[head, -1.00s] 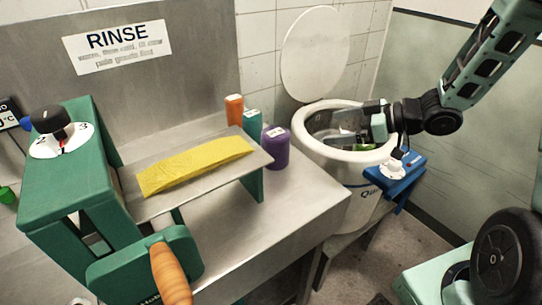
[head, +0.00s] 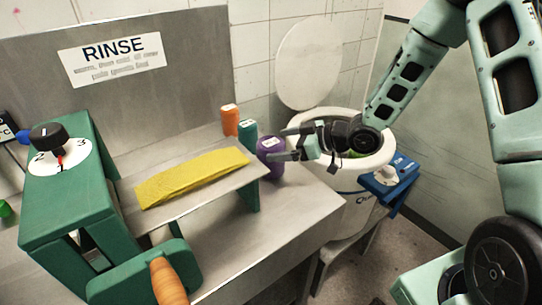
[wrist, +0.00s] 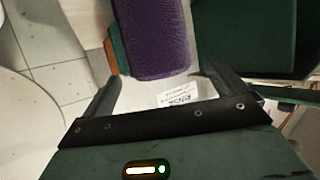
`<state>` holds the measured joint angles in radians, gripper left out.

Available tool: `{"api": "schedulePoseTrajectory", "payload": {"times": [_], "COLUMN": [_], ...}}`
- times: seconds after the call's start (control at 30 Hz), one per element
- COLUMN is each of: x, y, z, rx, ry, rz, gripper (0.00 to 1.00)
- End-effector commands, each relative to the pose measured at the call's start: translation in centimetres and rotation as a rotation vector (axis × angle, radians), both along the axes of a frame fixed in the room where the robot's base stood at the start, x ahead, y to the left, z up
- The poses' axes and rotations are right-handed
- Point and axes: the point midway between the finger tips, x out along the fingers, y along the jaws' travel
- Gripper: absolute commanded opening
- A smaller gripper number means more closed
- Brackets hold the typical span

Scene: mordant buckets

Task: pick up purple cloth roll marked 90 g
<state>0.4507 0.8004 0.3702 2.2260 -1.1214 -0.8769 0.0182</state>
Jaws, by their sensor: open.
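The purple cloth roll (head: 271,168) stands upright on the metal bench, at the right end of the raised metal plate, with a white label on top too small to read. It also shows in the wrist view (wrist: 152,38), top centre, beyond my fingers. My gripper (head: 275,145) is open and empty, coming from the right with its fingertips near the roll's top. In the head view the fingers partly overlap the roll. In the wrist view my gripper (wrist: 160,78) has the roll ahead of its fingertips, and I cannot tell whether they touch it.
An orange roll (head: 230,121) and a teal roll (head: 247,134) stand close behind the purple one. A yellow cloth (head: 192,177) lies on the metal plate (head: 150,222) of a green wringer (head: 70,195). A white bucket (head: 352,183) with raised lid stands right.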

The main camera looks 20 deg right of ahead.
Motion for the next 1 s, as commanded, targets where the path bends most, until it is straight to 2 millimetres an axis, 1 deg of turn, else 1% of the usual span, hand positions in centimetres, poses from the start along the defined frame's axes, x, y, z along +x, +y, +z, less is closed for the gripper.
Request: {"api": "schedulePoseTrajectory", "payload": {"times": [0.03,0.2,0.3,0.5,0.53,0.57,0.6,0.67,0.7,0.73,1.0], "x": [0.4,1.6,1.9,1.9,1.9,1.9,1.9,1.9,1.9,1.9,1.9], "y": [0.8,2.3,2.6,2.6,2.6,2.6,2.6,2.6,2.6,2.6,2.6], "z": [-0.1,-1.1,-1.3,-1.4,-1.4,-1.4,-1.4,-1.4,-1.4,-1.4,-1.2], "rx": [0.003,0.001,0.001,0.001,0.001,0.001,0.001,0.001,0.001,0.001,0.001], "ry": [0.004,0.001,0.001,0.001,0.001,0.001,0.001,0.001,0.001,0.001,-0.001], "rz": [0.002,0.001,-0.001,0.0,0.0,0.0,0.0,0.0,0.0,0.0,0.0], "gripper": [0.97,0.97,0.97,0.97,0.91,0.83,0.72,0.55,0.44,0.4,0.4]}}
